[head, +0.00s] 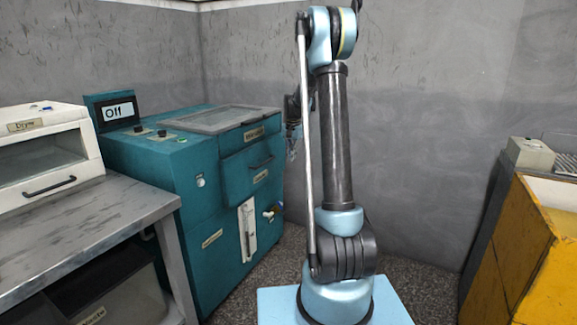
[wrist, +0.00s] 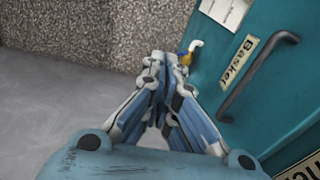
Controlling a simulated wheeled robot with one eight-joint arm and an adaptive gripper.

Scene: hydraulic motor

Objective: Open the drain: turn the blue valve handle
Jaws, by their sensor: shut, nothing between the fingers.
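The drain valve (head: 271,212) is a small tap low on the right side of the teal machine's front. In the wrist view the drain valve (wrist: 187,56) has a yellow body and a white spout, with a small bit of blue handle (wrist: 181,53) showing at its left. My gripper (wrist: 158,65) is shut and empty, its fingertips close together. In that picture the tips lie just left of the valve; I cannot tell the depth between them. In the head view my gripper (head: 292,148) is small, beside the machine's right edge and above the valve, partly behind my arm.
A metal table (head: 80,225) with a white oven-like box (head: 45,155) stands left. A yellow cabinet (head: 520,255) stands right. Floor between is open.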

